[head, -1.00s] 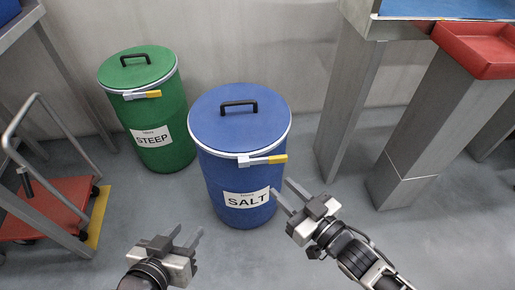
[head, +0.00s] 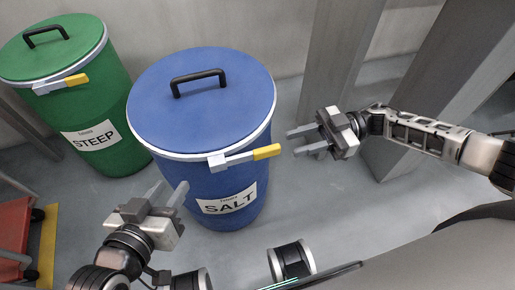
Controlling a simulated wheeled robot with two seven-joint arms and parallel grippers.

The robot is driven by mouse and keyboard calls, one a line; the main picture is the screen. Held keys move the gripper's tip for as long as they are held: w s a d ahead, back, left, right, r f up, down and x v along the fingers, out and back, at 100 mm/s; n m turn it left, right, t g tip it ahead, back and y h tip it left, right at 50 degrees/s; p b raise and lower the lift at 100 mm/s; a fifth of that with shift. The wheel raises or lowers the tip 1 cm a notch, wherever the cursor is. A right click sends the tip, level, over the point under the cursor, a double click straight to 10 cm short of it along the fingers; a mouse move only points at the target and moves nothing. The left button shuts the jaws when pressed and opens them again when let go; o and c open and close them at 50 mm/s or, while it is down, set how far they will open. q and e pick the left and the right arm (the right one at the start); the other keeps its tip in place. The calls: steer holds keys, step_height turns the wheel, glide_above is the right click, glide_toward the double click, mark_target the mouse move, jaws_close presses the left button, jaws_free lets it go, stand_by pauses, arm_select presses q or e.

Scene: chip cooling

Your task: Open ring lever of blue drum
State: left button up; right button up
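The blue drum (head: 205,98) labelled SALT stands upright on the floor, its blue lid with a black handle (head: 199,80) in place. A light metal ring goes around the lid. The ring lever (head: 243,156), with a yellow tip (head: 266,152), lies along the ring at the front right of the drum. My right gripper (head: 302,141) is open and empty, just right of the yellow tip and apart from it, fingers pointing left. My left gripper (head: 168,192) is open and empty, in front of the drum's lower left, fingers pointing up.
A green drum (head: 100,135) labelled STEEP stands close to the left, with its own yellow-tipped lever (head: 62,84). A grey pillar (head: 338,60) stands behind my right gripper. A red cart (head: 14,240) is at lower left.

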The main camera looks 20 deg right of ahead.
mark_target(258, 150)
steer(key=a, duration=1)
steer(key=shift+s, duration=0.1)
steer(key=shift+d, duration=0.1)
steer(key=shift+c, duration=0.3)
jaws_close()
